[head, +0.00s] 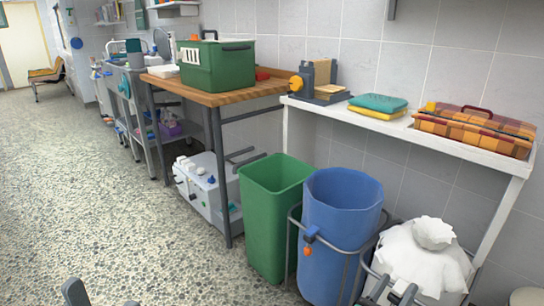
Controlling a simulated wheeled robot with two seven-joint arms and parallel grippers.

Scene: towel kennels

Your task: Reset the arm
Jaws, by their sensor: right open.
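My right gripper (102,298) shows only by its grey fingertips at the bottom left edge of the head view. The tips stand apart, with only speckled floor visible between them, and they touch nothing in view. The rest of that arm is below the frame. My left gripper is not in view.
A green bin (268,215), a blue bin (338,230) in a metal stand and a white bag (420,262) stand at right. Behind them, a white shelf (480,152) holds folded towels (378,104) and a plaid case (474,130). A wooden table (225,97) carries a green crate (217,66). The left floor (70,180) is clear.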

